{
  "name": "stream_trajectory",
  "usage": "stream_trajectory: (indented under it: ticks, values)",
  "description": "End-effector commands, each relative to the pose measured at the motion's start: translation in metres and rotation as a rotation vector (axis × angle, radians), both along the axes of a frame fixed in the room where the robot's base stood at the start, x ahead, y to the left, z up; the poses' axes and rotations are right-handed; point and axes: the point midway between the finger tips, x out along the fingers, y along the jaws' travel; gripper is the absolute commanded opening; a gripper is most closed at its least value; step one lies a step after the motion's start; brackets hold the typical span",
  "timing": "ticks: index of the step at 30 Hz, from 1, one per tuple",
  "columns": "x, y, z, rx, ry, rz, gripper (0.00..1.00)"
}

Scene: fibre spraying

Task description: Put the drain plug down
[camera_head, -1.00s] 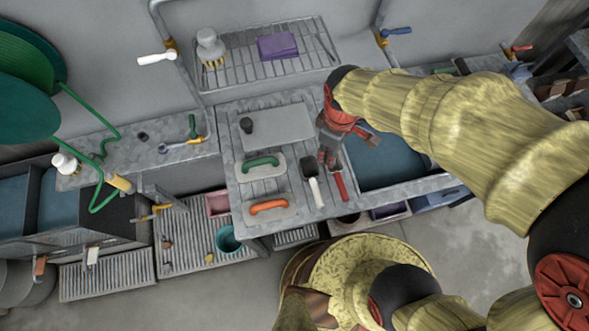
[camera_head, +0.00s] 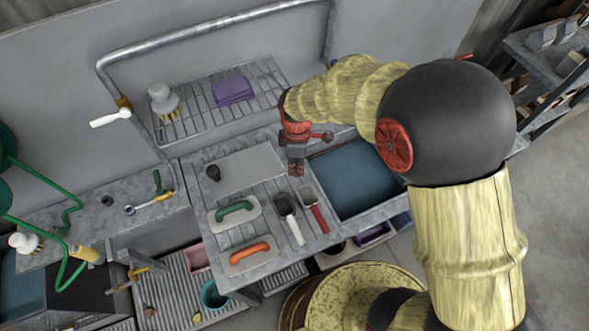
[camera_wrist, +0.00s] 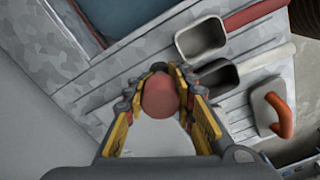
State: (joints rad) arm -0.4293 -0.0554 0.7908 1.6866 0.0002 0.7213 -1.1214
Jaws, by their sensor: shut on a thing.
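The drain plug (camera_wrist: 160,96) is a rounded reddish-brown thing between my finger pads in the wrist view. My gripper (camera_wrist: 162,90) is shut on it. In the head view my gripper (camera_head: 296,168) points down above the metal drainboard (camera_head: 262,213), left of the blue-filled sink (camera_head: 356,179) and behind two scoops. A pale flat board (camera_head: 236,166) lies just left of my gripper and shows below the fingers in the wrist view.
A white-handled scoop (camera_head: 290,217) and a red-handled scoop (camera_head: 314,208) lie in front of my gripper. A green-handled float (camera_head: 235,209) and an orange-handled float (camera_head: 250,254) lie to the left. A wire rack (camera_head: 210,102) is behind.

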Motion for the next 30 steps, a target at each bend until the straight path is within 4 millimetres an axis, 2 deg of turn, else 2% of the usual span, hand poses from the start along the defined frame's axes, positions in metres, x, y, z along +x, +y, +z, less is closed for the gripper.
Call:
stream_trajectory:
  ticks: [3,11,17,29,30]
  values:
    - [0.011,0.002,-0.014,0.0,0.0,0.0,0.0]
    - [0.022,0.004,-0.027,0.0,0.001,0.0,0.0]
    - [0.021,0.004,-0.054,0.0,0.0,0.0,0.0]
    - [0.021,0.004,-0.059,0.001,-0.001,0.0,0.0]
    - [0.021,0.004,-0.058,0.001,-0.001,0.0,0.26]
